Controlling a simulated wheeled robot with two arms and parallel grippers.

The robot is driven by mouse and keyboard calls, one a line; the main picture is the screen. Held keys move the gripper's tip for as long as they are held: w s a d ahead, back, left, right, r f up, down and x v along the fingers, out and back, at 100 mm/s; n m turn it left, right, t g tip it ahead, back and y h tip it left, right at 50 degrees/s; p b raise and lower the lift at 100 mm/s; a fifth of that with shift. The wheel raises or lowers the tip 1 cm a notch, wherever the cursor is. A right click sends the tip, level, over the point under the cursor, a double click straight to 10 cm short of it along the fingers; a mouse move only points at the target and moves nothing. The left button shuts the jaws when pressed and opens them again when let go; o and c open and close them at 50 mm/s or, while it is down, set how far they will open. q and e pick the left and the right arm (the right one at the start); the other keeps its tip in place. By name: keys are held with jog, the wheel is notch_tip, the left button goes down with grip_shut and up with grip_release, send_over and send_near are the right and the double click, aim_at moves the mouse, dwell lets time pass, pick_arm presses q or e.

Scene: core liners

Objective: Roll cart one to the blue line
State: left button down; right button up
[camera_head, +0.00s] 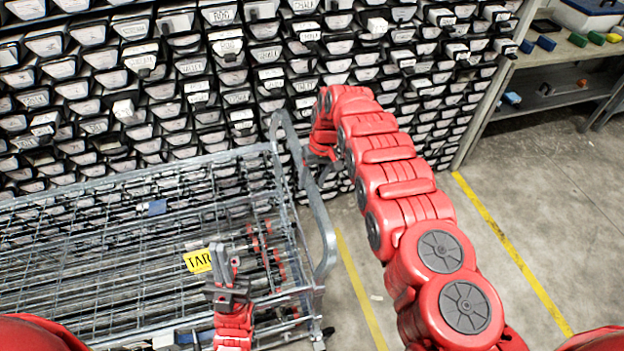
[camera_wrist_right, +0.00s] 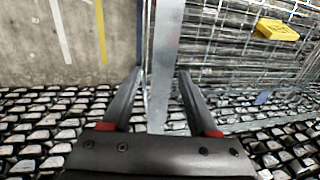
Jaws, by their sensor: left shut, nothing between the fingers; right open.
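A grey wire-mesh cart (camera_head: 130,187) fills the lower left of the head view, with a yellow tag reading "TAR" (camera_head: 197,261) on it. No cart number is readable. Its tubular handle (camera_head: 325,240) rises at its right end. My right gripper (camera_head: 323,160) is at the handle's far upright. In the right wrist view its open fingers (camera_wrist_right: 159,74) stand on either side of a grey upright bar (camera_wrist_right: 166,60), with gaps visible. My left gripper (camera_head: 222,268) is shut and empty, over the cart's near right part. I cannot make out a blue line on the floor.
A wall of labelled black bins (camera_head: 190,90) stands behind the cart. Yellow floor lines (camera_head: 510,250) cross open concrete on the right. A workbench (camera_head: 560,50) with small coloured blocks stands at the upper right.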

jog(key=shift+w+d+r, duration=0.15)
jog(key=shift+d+r, duration=0.05)
jog(key=shift+r, duration=0.2)
notch_tip(320, 180, up, 16)
jog(key=d, duration=0.2)
jog(key=shift+w+d+r+b, duration=0.15)
jog(key=shift+w+d+b, duration=0.15)
jog(key=shift+w+b, duration=0.1)
